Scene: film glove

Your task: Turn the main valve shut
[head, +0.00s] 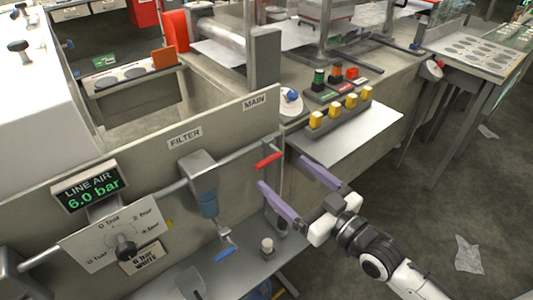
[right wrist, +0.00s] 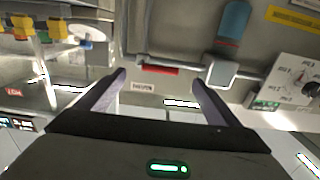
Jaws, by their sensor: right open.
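The main valve's red handle (head: 268,161) shows below the MAIN label (head: 254,102) on the grey panel. It lies roughly parallel to the air pipe. My right gripper (head: 283,171) is open and empty, its two purple fingers pointing at the panel and the handle just beyond their tips. In the right wrist view the red handle (right wrist: 158,70) appears between and beyond the fingertips (right wrist: 158,78), with no contact visible. The line air display (head: 88,187) reads 6.0 bar. My left gripper is out of view.
Along the pipe are the filter (head: 204,185) and a gauge plate with a knob (head: 125,245). Open floor (head: 430,220) is to the right.

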